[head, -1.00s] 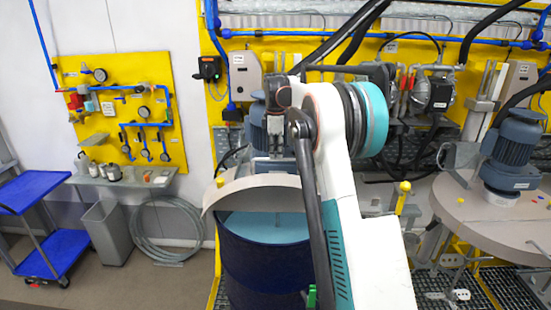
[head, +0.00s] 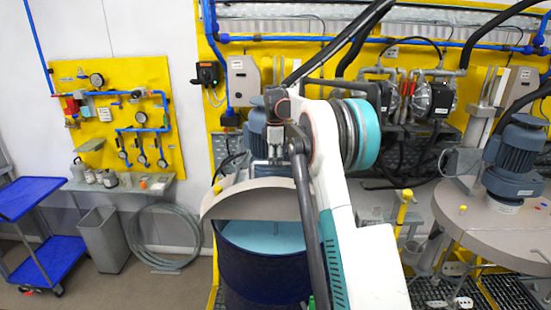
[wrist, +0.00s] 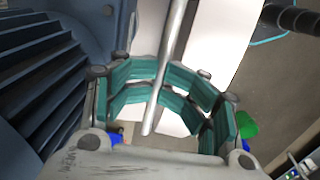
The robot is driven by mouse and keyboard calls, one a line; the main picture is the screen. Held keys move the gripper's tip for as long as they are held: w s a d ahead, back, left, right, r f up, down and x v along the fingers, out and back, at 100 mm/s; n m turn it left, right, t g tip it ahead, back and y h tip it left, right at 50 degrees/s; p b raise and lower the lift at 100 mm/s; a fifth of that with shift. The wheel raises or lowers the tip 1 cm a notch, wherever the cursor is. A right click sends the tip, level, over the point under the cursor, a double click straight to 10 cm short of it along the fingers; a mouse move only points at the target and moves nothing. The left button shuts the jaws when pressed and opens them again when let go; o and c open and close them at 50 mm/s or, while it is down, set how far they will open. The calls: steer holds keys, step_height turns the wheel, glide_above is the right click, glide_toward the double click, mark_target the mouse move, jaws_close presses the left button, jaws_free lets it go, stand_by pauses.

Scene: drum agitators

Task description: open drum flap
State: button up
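The dark blue drum (head: 262,268) stands left of centre in the head view, its light blue inside (head: 262,236) showing under the raised edge of a grey curved flap (head: 250,198). My arm hides the drum's right side. A blue agitator motor (head: 257,124) is above the drum; it also shows close at the left of the wrist view (wrist: 60,70). My gripper (wrist: 160,82) has teal-padded fingers curled in from both sides around a thin metal rod (wrist: 172,40). They appear closed on it. In the head view my arm hides the fingers.
A second agitator (head: 515,155) stands on a grey round lid (head: 490,222) at right. A yellow wall panel with pipes and pumps (head: 432,98) runs behind. At left are a blue cart (head: 45,255), a grey bin (head: 103,240) and a coiled hose (head: 163,240), with some open floor.

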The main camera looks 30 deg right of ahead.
steer(key=shift+s+d+r, duration=0.1)
steer(key=shift+d, duration=0.05)
steer(key=shift+w+d+f, duration=0.15)
steer(key=shift+w+f, duration=0.05)
steer(key=shift+w, duration=0.1)
steer(key=shift+s+r, duration=0.1)
steer(key=shift+r, duration=0.05)
step_height(320, 180, up, 12)
steer(key=shift+s+a, duration=0.25)
stand_by(0.5)
stand_by(0.4)
